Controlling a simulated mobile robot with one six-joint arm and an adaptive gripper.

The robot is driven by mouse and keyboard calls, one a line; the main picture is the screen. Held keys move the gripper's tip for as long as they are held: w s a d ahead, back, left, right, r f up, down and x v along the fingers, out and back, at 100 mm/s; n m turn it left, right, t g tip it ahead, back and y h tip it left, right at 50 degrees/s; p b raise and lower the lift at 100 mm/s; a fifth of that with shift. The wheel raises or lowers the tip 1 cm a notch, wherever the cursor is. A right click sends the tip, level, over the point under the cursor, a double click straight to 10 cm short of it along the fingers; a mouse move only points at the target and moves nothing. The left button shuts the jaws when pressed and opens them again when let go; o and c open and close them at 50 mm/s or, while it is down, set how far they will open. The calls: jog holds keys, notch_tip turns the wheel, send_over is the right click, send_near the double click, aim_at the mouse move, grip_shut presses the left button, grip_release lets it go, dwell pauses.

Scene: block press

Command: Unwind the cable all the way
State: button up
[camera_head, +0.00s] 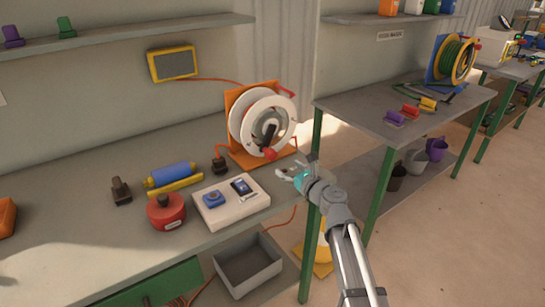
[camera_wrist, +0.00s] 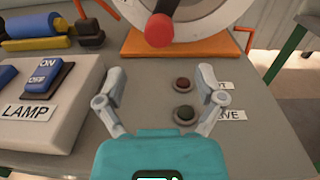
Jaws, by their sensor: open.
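A white cable reel (camera_head: 247,112) stands on an orange bracket (camera_head: 238,150) at the bench's right end. Its crank has a red knob (camera_head: 270,154), which also shows at the top of the wrist view (camera_wrist: 159,30). An orange cable (camera_head: 220,146) runs from the reel's left side to a dark plug (camera_head: 219,165). How much cable is on the drum is hidden by the white flange. My gripper (camera_head: 295,166) is open and empty, in front of and below the knob, apart from it. Its spread fingers (camera_wrist: 160,82) are over the bench's front right corner.
A white LAMP switch box (camera_head: 228,207) lies left. A second yellow reel (camera_head: 457,60) with green cable stands on the right table.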

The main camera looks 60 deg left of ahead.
aim_at(273, 156)
jog(key=a, duration=0.8)
jog(key=shift+s+a, duration=0.1)
jog(key=shift+s, duration=0.15)
grip_shut()
